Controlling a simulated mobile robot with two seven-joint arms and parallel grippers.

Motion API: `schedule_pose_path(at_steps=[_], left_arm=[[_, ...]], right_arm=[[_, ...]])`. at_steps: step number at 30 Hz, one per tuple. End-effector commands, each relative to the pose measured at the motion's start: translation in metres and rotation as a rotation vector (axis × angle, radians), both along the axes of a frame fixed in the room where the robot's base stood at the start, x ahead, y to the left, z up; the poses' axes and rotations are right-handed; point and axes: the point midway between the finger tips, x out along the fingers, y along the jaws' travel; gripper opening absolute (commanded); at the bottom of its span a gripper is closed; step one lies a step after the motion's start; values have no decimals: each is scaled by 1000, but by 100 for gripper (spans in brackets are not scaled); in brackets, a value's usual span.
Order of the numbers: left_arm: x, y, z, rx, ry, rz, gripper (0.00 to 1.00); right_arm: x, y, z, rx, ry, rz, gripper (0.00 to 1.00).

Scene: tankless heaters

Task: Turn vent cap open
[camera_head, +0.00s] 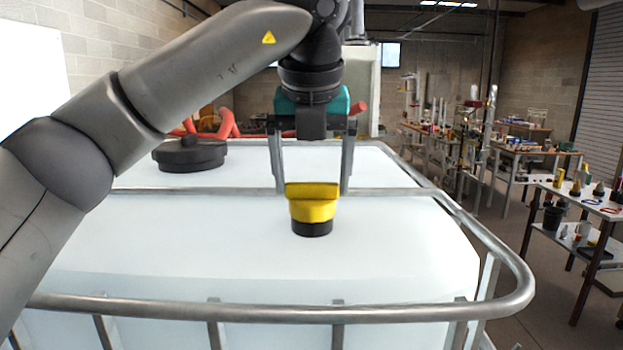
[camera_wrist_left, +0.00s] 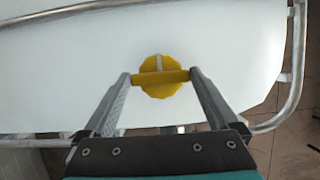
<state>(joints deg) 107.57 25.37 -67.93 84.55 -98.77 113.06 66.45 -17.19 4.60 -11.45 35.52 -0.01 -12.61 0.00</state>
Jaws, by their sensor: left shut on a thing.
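The yellow vent cap (camera_head: 313,208) stands upright on a black neck (camera_head: 312,229) on top of the white tank (camera_head: 200,240). My left gripper (camera_head: 313,190) comes down from above, with one finger on each side of the cap. In the left wrist view the cap (camera_wrist_left: 160,88) is round with a raised bar across it. The left gripper's fingers (camera_wrist_left: 160,76) are shut on the two ends of this bar. A pale mark shows on the cap's far side. My right gripper is not in view.
A metal tube frame (camera_head: 300,314) runs around the tank top, with a crossbar (camera_head: 240,191) behind the cap. A black lid (camera_head: 190,155) sits farther back, near a red hose (camera_head: 225,125). Workbenches with tools (camera_head: 590,205) stand at the right, across open floor.

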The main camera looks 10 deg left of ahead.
Motion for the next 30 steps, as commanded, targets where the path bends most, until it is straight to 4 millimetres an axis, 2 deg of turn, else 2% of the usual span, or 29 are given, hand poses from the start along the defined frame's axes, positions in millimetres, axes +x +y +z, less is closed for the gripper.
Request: schedule_pose_path(at_steps=[16,17,18,26,30], left_arm=[[1,0,3,-4,-7,30,38],[1,0,3,-4,-7,30,95],[1,0,3,-3,-7,29,99],[0,0,2,-2,-3,27,100],[-4,-1,11,-1,-4,26,100]], right_arm=[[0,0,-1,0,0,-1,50],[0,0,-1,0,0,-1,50],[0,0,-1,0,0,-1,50],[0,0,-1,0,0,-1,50],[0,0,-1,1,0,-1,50]])
